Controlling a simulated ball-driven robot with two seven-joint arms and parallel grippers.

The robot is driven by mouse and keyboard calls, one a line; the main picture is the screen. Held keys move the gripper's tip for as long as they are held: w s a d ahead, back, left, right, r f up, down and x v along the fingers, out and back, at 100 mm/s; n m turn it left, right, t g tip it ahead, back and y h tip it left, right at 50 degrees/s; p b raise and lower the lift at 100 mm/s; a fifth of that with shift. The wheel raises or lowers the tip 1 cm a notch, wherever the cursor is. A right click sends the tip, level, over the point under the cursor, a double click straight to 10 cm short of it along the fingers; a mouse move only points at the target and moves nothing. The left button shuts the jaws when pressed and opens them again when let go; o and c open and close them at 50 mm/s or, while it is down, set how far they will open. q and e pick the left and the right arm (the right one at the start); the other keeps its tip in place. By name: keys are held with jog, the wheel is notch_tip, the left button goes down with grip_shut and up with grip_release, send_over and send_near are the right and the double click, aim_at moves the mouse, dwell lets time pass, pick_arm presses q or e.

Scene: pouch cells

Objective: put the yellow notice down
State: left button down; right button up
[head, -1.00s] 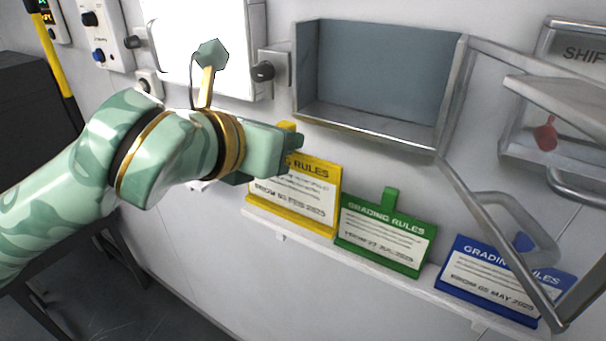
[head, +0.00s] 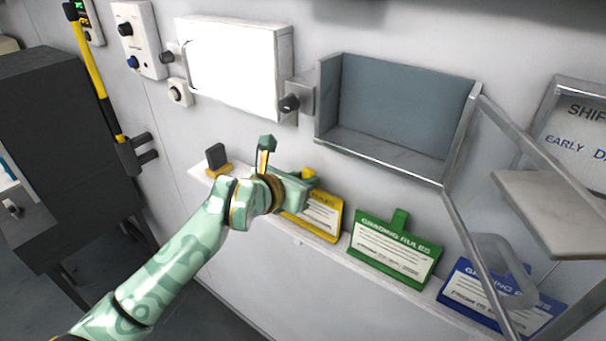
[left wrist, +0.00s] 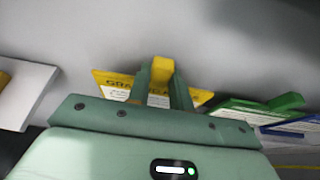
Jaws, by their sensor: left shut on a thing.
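The yellow notice (head: 324,214) is a small yellow-framed sign with a white printed card, at the left of a row of notices along a white wall ledge. My left gripper (head: 309,182) is shut on the yellow tab at its top and covers its left part in the head view. In the left wrist view the tab (left wrist: 161,69) sits between the two fingers, with the yellow board (left wrist: 113,83) behind them. The notice's lower edge is at the ledge (head: 345,265); I cannot tell whether it touches. My right gripper is not in view.
A green notice (head: 394,249) stands just right of the yellow one, then a blue notice (head: 500,299), partly behind a metal frame. A small dark block with a yellow base (head: 217,160) is at the ledge's left end. An open grey box (head: 400,110) hangs above.

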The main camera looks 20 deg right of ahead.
pick_arm(q)
jog(key=shift+f, duration=0.25)
jog(key=c, duration=1.3)
grip_release()
jog(key=shift+r, duration=0.1)
jog(key=shift+o, duration=0.2)
